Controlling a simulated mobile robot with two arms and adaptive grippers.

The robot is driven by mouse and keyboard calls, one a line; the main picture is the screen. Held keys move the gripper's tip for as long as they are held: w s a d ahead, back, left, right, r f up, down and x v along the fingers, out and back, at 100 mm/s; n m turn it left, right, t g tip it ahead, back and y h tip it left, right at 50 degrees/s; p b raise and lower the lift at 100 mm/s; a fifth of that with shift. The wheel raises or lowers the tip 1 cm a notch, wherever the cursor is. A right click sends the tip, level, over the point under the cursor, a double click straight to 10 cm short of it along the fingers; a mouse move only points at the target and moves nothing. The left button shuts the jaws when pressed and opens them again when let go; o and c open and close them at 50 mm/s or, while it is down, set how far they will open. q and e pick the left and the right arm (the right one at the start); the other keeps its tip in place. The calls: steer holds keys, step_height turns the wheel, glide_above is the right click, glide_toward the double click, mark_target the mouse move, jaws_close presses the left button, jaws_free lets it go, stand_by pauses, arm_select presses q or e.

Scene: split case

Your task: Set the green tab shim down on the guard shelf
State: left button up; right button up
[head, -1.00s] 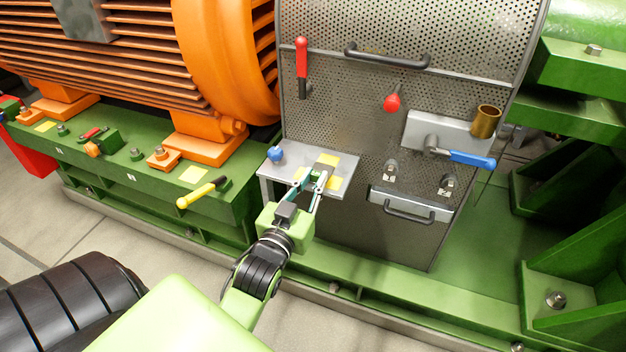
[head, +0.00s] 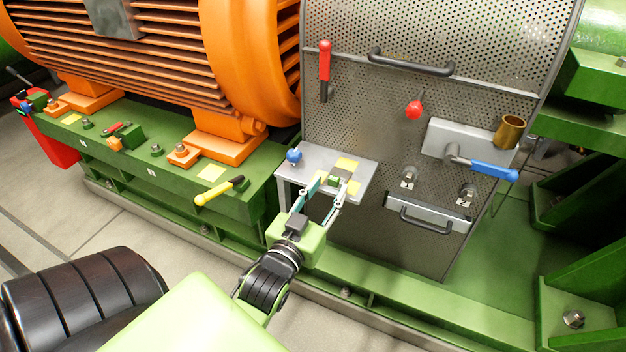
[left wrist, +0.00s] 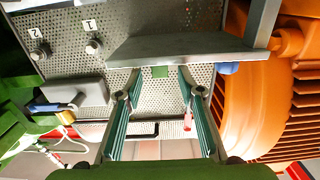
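The shim is a grey plate (head: 342,174) with a green tab (head: 333,181). It appears to lie on the guard shelf (head: 316,157), between yellow patches, with the tab toward my left gripper (head: 329,187). The left gripper is at the shelf's front edge with its fingers apart. In the left wrist view the green tab (left wrist: 160,71) shows between the open fingertips (left wrist: 158,76), with a gap on each side. The shelf (left wrist: 190,48) crosses that view beyond them. My right gripper is not in view.
A blue knob (head: 293,156) stands on the shelf's left corner. The perforated guard panel (head: 375,110) rises behind, with a red handle (head: 324,62) and a drawer-like box (head: 425,212). A yellow-handled lever (head: 216,191) juts out at left. Free space lies in front of the shelf.

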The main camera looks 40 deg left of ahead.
arm_select(q)
steer(key=v, duration=0.9)
steer(key=shift+s, duration=0.45)
